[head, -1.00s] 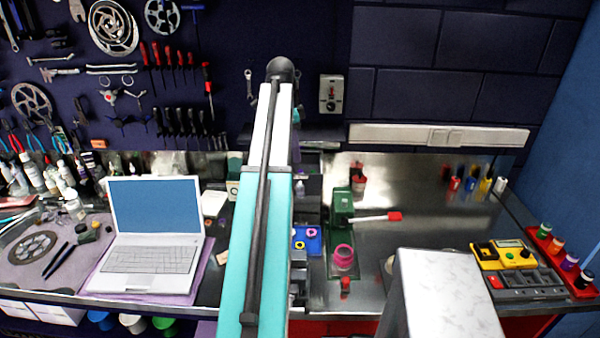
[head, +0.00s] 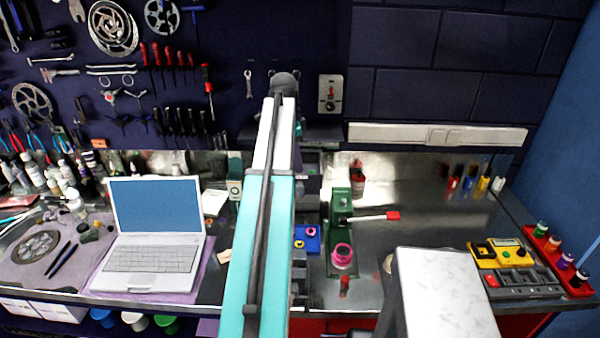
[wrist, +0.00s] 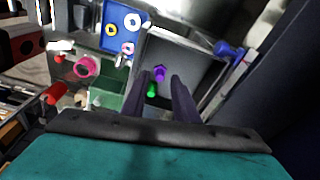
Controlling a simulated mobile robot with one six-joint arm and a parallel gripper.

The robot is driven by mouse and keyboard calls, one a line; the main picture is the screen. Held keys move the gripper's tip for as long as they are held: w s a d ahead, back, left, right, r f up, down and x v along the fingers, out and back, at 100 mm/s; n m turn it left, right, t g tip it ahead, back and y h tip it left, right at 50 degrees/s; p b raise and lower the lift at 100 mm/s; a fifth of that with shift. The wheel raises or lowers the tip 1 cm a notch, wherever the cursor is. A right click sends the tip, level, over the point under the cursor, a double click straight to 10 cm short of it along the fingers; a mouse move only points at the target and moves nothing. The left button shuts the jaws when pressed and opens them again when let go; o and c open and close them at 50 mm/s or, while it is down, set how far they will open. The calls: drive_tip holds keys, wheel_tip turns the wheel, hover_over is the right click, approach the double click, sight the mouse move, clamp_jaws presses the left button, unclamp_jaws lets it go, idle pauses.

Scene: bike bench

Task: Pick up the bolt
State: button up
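In the wrist view, a small purple piece that looks like a bolt (wrist: 158,72) lies on the floor of a grey tray (wrist: 192,52). A small green piece (wrist: 152,91) lies close to it, nearer to my gripper. Which of the two is the task's bolt I cannot tell for sure. My gripper (wrist: 161,80) is open, its two dark fingers reaching toward the tray with the purple and green pieces showing between them. No contact is visible. In the head view my own arm hides the gripper and these pieces.
A blue tray with rings (head: 306,240) stands beside the grey tray. A laptop (head: 153,245) is at left. The metal bench (head: 430,215) has free room at right.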

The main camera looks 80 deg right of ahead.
drive_tip(key=shift+s+d+f+p, duration=0.15)
drive_tip(key=shift+f+p, duration=0.25)
drive_tip(key=shift+f, duration=0.45)
drive_tip(key=shift+s+f+p, duration=0.2)
drive_tip(key=shift+f+p, duration=0.2)
drive_tip(key=shift+f, duration=0.45)
clamp_jaws()
